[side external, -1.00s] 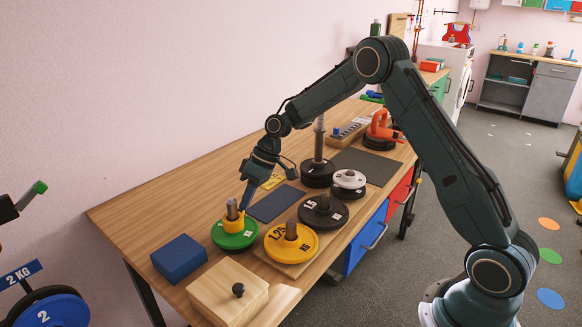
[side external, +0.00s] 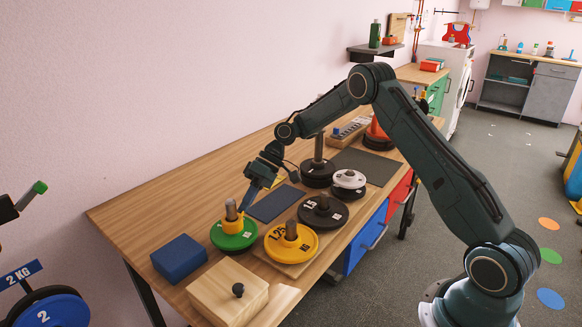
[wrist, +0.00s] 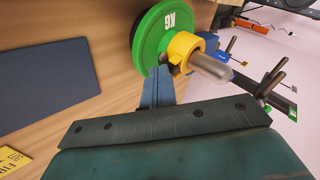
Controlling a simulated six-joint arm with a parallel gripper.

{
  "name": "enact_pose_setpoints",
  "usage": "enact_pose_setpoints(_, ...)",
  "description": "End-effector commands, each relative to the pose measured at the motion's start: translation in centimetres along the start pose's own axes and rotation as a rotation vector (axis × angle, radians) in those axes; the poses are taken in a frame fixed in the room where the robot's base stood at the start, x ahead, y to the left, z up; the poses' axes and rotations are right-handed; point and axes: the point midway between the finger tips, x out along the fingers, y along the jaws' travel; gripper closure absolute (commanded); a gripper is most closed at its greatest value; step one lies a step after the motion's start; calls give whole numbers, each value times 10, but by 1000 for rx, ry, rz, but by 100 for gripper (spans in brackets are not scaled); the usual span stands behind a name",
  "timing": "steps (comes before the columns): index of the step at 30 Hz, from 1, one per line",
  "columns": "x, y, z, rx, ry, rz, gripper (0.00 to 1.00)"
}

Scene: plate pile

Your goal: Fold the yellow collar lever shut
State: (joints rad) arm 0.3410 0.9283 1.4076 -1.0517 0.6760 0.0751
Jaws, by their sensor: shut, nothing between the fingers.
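The yellow collar (side external: 233,226) sits around the steel post (side external: 231,208) on top of the green plate (side external: 234,236). In the wrist view the collar (wrist: 181,47) is around the post (wrist: 211,67), against the green plate (wrist: 148,40). My gripper (side external: 243,210) is shut and empty, tilted, with its tips at the collar's side. In the wrist view my fingertips (wrist: 160,72) are close to the collar's near edge; whether they touch it is unclear. The lever cannot be clearly told apart from the collar ring, and the fingertips may hide part of it.
A blue block (side external: 179,258) and a wooden box (side external: 228,295) are in front. A dark mat (side external: 274,203) lies behind. The table's left end is clear.

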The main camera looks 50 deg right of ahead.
Motion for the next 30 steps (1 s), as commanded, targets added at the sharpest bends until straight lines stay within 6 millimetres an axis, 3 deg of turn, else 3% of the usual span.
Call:
enact_pose_setpoints(13, 6, 4, 3, 36, 6, -111, 100)
enact_pose_setpoints(30, 6, 3, 3, 41, 7, -127, 100)
